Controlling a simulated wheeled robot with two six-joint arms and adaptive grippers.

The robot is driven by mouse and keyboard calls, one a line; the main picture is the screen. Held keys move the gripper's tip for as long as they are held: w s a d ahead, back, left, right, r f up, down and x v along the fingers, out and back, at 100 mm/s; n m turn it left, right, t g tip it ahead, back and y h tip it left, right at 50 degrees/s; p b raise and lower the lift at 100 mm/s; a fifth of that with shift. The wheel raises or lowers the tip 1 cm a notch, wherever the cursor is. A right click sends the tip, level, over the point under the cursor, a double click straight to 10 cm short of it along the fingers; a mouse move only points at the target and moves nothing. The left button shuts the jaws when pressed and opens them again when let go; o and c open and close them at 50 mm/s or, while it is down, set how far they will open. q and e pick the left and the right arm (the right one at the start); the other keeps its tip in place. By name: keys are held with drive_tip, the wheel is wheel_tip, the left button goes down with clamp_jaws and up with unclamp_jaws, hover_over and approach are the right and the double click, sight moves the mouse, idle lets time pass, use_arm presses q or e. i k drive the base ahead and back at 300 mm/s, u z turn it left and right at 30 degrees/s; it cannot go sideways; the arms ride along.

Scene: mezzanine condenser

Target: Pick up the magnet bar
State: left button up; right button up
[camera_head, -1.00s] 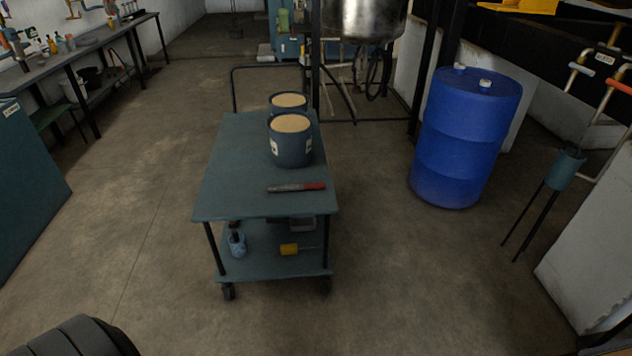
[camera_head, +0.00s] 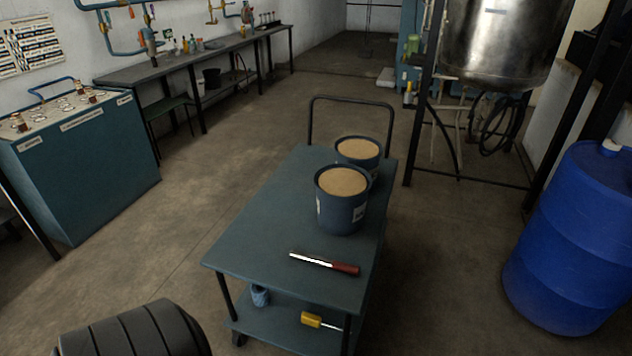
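The magnet bar (camera_head: 324,263) lies flat near the front edge of the top shelf of a blue-grey cart (camera_head: 262,222). It has a bright metal length on the left and a dark red end on the right. Nothing covers it. It lies in front of two buckets on the same shelf. Neither of my grippers shows in the head view. A dark ribbed rounded part stands at the lower left of the picture, apart from the cart.
Two blue buckets with tan contents, a nearer one (camera_head: 341,204) and a farther one (camera_head: 361,153), stand behind the bar. A blue drum (camera_head: 572,240) stands at right. A teal cabinet (camera_head: 88,168) stands at left. A yellow-handled tool (camera_head: 312,320) lies on the lower shelf. Floor left of the cart is clear.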

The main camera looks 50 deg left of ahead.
sight(323, 262)
drive_tip(key=u, duration=0.75)
drive_tip(key=i, duration=0.8)
drive_tip(key=u, duration=0.95)
drive_tip(key=i, duration=0.25)
drive_tip(key=u, duration=0.3)
